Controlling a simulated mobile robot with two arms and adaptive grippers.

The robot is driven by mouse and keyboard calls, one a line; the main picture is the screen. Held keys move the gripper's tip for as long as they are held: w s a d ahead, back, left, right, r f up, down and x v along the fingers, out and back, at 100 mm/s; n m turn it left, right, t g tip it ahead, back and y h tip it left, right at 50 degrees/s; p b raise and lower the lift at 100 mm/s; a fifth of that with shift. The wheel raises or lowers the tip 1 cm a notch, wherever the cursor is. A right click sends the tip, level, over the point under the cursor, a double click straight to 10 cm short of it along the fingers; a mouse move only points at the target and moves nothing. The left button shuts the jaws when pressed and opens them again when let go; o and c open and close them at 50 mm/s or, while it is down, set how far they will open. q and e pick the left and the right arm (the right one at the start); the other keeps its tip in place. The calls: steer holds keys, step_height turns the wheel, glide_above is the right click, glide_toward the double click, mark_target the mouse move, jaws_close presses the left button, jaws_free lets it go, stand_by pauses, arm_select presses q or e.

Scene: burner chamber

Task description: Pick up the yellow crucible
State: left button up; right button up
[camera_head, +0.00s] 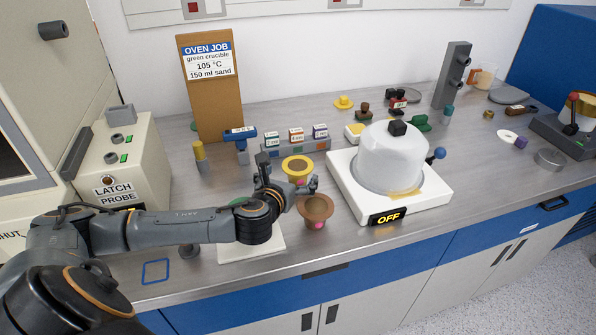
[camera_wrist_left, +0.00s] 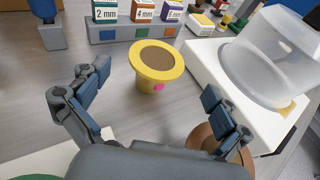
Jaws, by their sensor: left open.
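The yellow crucible (camera_head: 297,164) stands upright on the steel bench, with brown contents inside its wide yellow rim. In the left wrist view the yellow crucible (camera_wrist_left: 157,62) is ahead of my gripper, between the lines of the two fingers, with a pink mark on its side. My left gripper (camera_head: 288,173) is open and empty, on the near side of the crucible; its spread fingers also show in the wrist view (camera_wrist_left: 155,84). No finger visibly grips the crucible. My right gripper is not in view.
A brown crucible (camera_head: 316,208) stands close beside the right finger. A white burner base with a cloudy dome (camera_head: 390,160) is to the right. A rack of labelled boxes (camera_head: 297,148) is behind. A white pad (camera_head: 270,244) lies under my left wrist, with something green partly hidden.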

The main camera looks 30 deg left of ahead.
mark_target(297, 168)
arm_select(q)
steer(key=x, duration=0.3)
steer(key=shift+w+a+f+p, duration=0.15)
steer(key=shift+a+p, duration=0.05)
steer(key=shift+p, duration=0.15)
steer(key=shift+w+a+f, duration=0.1)
steer(key=shift+w+f, duration=0.1)
steer(key=shift+w, duration=0.3)
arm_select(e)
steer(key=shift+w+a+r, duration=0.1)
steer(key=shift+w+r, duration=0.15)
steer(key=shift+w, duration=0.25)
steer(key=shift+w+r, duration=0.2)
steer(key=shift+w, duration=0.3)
arm_select(q)
steer(key=shift+s, duration=0.1)
steer(key=shift+c, duration=1.1)
steer(key=c, duration=1)
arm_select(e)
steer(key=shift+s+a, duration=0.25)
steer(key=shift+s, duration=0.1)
